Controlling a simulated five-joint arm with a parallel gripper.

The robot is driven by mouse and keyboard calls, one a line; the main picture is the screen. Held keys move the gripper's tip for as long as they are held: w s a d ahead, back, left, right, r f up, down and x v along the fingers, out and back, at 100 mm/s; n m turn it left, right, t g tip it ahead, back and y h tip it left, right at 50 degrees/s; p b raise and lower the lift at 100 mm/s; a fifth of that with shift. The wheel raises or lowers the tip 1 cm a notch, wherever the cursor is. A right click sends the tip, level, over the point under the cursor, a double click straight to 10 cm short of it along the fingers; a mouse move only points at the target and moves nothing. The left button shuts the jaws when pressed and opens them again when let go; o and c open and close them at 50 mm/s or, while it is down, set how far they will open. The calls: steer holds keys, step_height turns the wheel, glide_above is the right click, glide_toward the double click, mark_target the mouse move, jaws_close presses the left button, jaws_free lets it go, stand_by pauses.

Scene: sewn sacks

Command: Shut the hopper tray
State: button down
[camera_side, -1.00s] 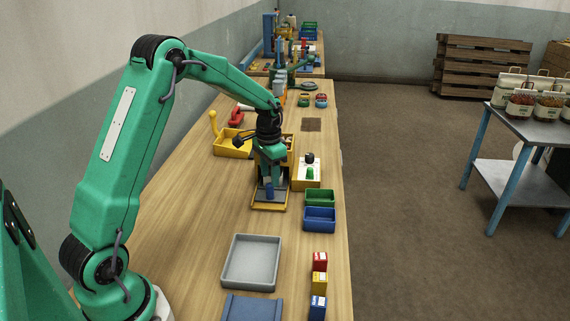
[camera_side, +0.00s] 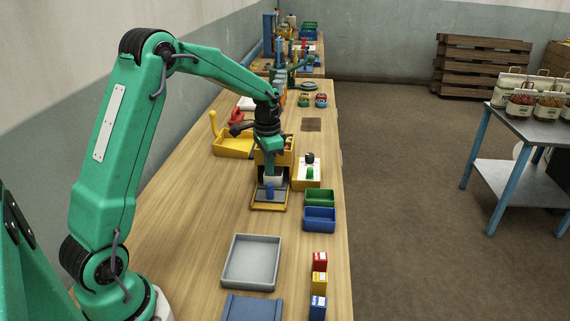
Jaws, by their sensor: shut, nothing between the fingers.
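The yellow hopper (camera_side: 287,157) stands near the middle of the bench, partly hidden behind my gripper. Its tray (camera_side: 258,207) juts out at the front, toward the camera, with a yellow rim. A blue upright knob (camera_side: 269,190) stands at the tray, and a white block-like part shows just behind it. My gripper (camera_side: 269,154) is shut and empty, in front of the hopper and above the back part of the tray. From this view I cannot tell whether it touches the hopper.
A yellow bin (camera_side: 232,148) is to the left and a white box with a green knob (camera_side: 309,174) to the right. Green (camera_side: 320,197) and blue (camera_side: 319,219) bins, a grey tray (camera_side: 251,262) and small coloured boxes (camera_side: 319,283) lie nearer. Bench between hopper and grey tray is clear.

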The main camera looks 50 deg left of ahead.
steer(key=s+d+r+m+t, duration=0.1)
steer(key=s+m, duration=0.3)
steer(key=m, duration=0.9)
steer(key=s+d+r+m+t, duration=0.1)
steer(key=s+d+r+m, duration=0.1)
steer(key=m, duration=1.1)
steer(key=shift+s+d+r+m+y, duration=0.25)
steer(key=shift+s+d+m+y, duration=0.05)
steer(key=shift+s+d, duration=0.65)
steer(key=shift+f, duration=0.1)
steer(key=f, duration=0.3)
steer(key=w+f, duration=0.1)
steer(key=f, duration=0.2)
steer(key=w+a+f, duration=0.1)
steer(key=f, duration=0.2)
steer(key=shift+a+f, duration=0.1)
steer(key=shift+f, duration=0.05)
steer(key=shift+w+a+f, duration=0.1)
steer(key=shift+w+a, duration=0.25)
steer(key=shift+w, duration=0.2)
steer(key=shift+w+a, duration=0.35)
steer(key=shift+w, duration=0.2)
steer(key=shift+w+a, duration=0.4)
steer(key=shift+w, duration=0.3)
